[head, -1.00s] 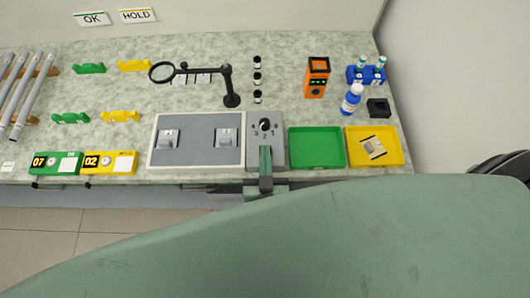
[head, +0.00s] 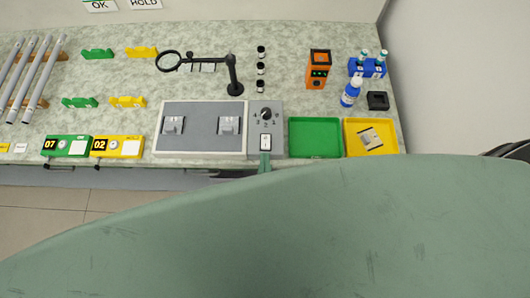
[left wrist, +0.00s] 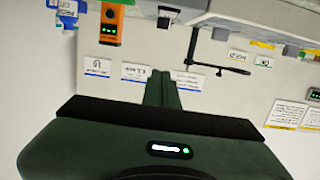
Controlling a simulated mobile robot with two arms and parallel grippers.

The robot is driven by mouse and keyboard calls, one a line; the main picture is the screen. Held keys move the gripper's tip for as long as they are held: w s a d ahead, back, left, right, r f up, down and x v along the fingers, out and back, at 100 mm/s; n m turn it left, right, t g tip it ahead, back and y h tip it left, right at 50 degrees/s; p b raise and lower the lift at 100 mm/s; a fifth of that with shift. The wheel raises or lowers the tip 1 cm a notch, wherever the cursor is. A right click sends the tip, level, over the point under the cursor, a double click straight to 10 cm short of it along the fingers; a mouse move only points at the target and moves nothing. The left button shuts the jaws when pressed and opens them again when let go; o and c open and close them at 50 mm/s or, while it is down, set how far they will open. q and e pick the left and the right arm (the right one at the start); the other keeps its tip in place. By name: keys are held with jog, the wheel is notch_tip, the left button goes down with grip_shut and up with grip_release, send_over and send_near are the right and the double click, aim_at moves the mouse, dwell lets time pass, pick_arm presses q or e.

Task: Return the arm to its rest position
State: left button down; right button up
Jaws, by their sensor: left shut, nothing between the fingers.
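My left gripper (head: 265,164) shows in the head view as a narrow green tip at the bench's front edge, just in front of the grey control box (head: 277,145). In the left wrist view its dark green fingers (left wrist: 162,88) are together, with nothing between them. My green arm fills the lower part of the head view and hides much of the gripper. The control box carries a black knob (head: 266,115) and a white switch (head: 265,142); the gripper tip is close below the switch. My right gripper is not in view.
Beside the box are a grey two-block fixture (head: 202,145), a green tray (head: 315,151) and a yellow tray (head: 391,151) holding a small part. Behind stand a black magnifier stand (head: 235,88), an orange device (head: 319,70) and a blue bottle (head: 350,94). Rods (head: 35,80) lie on the left.

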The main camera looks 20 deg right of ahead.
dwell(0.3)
pick_arm(q)
jog(key=s+a+f+m+g+b, duration=0.1)
jog(key=s+a+f+g, duration=0.15)
jog(key=f, duration=0.85)
jog(key=s+a+f+m+g+b, duration=0.1)
jog(key=s+a+f+g, duration=0.2)
jog(key=f, duration=0.8)
jog(key=s+a+f+m+g+b, duration=0.15)
jog(key=a+f, duration=0.25)
jog(key=f, duration=0.7)
jog(key=s+a+f+n+g+y, duration=0.2)
jog(key=s+a+f+g, duration=0.2)
jog(key=s+a+f, duration=0.3)
jog(key=s+a+f+n+g+y+b, duration=0.1)
jog(key=s+a+f+g, duration=0.3)
jog(key=s+a+f, duration=0.4)
jog(key=a+f+n+y, duration=0.1)
jog(key=a, duration=0.5)
jog(key=shift+f+y+b, duration=0.15)
jog(key=shift+y+b, duration=0.15)
